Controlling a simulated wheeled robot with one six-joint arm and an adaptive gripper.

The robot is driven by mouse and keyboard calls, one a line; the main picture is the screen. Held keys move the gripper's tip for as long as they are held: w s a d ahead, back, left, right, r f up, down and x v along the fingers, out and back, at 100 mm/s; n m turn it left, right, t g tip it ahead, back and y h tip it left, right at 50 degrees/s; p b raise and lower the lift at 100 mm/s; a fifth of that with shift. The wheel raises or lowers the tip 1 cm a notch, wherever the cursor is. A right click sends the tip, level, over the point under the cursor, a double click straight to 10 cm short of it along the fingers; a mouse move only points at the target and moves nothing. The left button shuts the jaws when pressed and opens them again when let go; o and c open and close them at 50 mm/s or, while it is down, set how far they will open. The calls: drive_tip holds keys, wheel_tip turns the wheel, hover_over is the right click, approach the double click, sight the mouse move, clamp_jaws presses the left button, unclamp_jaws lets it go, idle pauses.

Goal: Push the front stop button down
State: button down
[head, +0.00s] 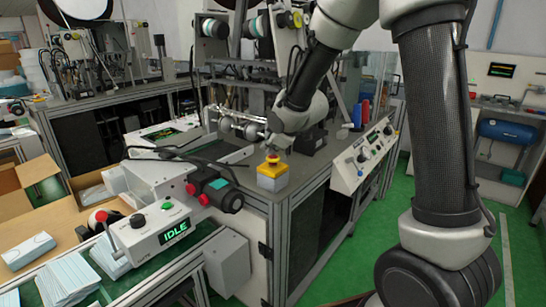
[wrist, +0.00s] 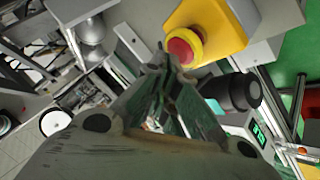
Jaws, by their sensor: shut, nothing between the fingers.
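The front stop button is a red mushroom cap (head: 272,158) on a yellow housing (head: 272,172) above a pale grey base, at the front corner of the machine table. In the wrist view, the red cap (wrist: 182,51) and yellow housing (wrist: 215,28) are at the upper middle. My gripper (head: 272,149) points down just above the cap in the head view. In the wrist view, my gripper's (wrist: 167,62) fingers are together and empty, their tips close beside the cap. I cannot tell whether they touch it or whether the cap is pressed.
A grey control box with a green "IDLE" display (head: 174,233) stands left of the button, with a black and red cylindrical part (head: 215,193) between them. A sloped control panel (head: 364,159) is to the right. Open cardboard boxes (head: 38,197) are at left. Green floor is clear at right.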

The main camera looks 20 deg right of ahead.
sight(270, 156)
drive_tip(key=shift+f, duration=0.35)
drive_tip(key=shift+r, duration=0.85)
drive_tip(key=shift+r, duration=2.5)
